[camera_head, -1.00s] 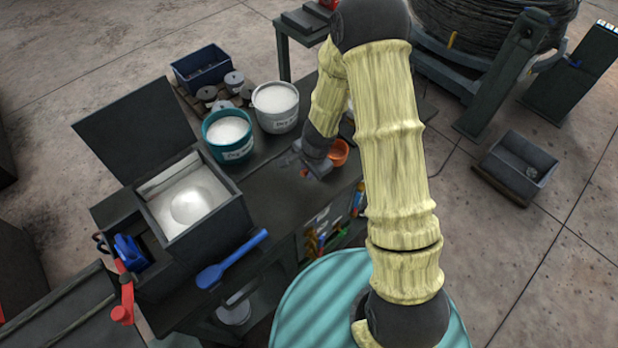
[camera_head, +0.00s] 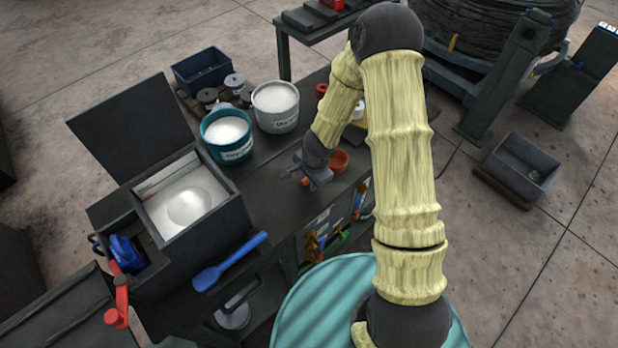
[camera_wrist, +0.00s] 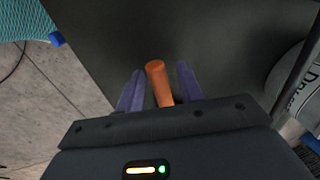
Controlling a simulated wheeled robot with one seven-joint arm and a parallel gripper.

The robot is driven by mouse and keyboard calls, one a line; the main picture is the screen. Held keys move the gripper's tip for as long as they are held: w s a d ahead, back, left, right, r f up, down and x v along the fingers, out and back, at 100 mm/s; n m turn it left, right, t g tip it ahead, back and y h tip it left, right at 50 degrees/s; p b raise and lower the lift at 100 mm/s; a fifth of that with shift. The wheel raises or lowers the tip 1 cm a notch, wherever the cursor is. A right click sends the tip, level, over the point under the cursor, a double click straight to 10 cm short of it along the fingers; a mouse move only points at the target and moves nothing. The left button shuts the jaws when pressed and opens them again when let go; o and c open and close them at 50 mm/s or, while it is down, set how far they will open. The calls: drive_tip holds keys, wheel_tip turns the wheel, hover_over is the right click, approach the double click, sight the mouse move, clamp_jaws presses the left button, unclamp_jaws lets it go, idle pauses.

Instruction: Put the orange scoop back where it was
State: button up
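The orange scoop is at the bench's front right. Its round bowl (camera_head: 339,160) shows beside my wrist and its handle end (camera_head: 306,181) shows at my gripper (camera_head: 308,178). In the wrist view the orange handle (camera_wrist: 160,84) lies between the two purple-grey fingers of my gripper (camera_wrist: 159,82). The fingers stand apart, with a narrow gap on each side of the handle, so the gripper looks open around or just above it. The scoop's bowl is hidden in the wrist view. I cannot tell whether the scoop rests on the bench.
Hanging tools line the front edge.

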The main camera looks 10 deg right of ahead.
drive_tip(key=shift+r, duration=0.15)
drive_tip(key=p+v, duration=0.5)
drive_tip(key=v, duration=0.7)
idle(0.4)
drive_tip(key=s+d+r+n, duration=0.4)
drive_tip(key=s+r+n, duration=0.1)
drive_tip(key=s+r, duration=0.1)
drive_tip(key=s+d+r+n+h, duration=0.1)
drive_tip(key=s+d+r+n, duration=0.3)
drive_tip(key=r, duration=0.5)
drive_tip(key=shift+s+d+r+n+t, duration=0.3)
drive_tip(key=shift+s+n, duration=0.6)
drive_tip(key=shift+n, duration=0.1)
